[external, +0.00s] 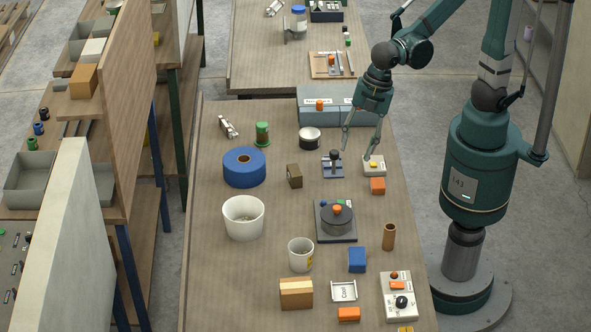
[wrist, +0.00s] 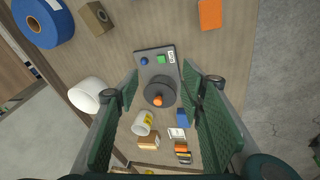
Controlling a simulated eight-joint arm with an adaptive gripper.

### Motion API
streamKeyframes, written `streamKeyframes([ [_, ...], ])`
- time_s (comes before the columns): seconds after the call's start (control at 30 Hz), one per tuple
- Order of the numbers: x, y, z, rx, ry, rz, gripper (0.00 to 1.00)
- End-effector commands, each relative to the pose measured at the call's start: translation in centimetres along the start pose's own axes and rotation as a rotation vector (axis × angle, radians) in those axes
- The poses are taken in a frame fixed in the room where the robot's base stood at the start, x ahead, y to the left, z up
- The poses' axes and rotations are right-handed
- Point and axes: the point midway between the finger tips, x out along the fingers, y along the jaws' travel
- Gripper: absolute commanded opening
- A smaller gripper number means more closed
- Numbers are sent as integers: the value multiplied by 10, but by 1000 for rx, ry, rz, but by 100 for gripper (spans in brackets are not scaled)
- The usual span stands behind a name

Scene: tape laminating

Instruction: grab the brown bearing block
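The brown bearing block (external: 294,175) is a small dark brown block standing on the table, right of the blue tape roll (external: 244,167) in the external view. In the wrist view the block (wrist: 96,18) is near the top left, with a dark round hole in one face. My gripper (external: 361,153) is open and empty, above the right side of the table and to the right of the block. Its two green fingers (wrist: 160,82) are wide apart in the wrist view, over the grey plate with the round black device.
A small black-knobbed device (external: 333,165) stands between the block and my gripper. A white button box (external: 374,166) and an orange block (external: 378,186) lie beneath the gripper. A white tub (external: 243,218) and the black device (external: 337,219) stand in front of the block.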

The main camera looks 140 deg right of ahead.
Motion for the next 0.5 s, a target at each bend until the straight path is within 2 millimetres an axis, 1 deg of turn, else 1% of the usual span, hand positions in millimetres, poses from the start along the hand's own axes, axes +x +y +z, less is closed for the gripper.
streamKeyframes([
  [0.03, 0, 10, -1, -13, -9, -5, 39],
  [0.1, 4, 20, -1, -37, -22, -15, 39],
  [0.5, 32, 78, 8, -177, -84, -78, 39],
])
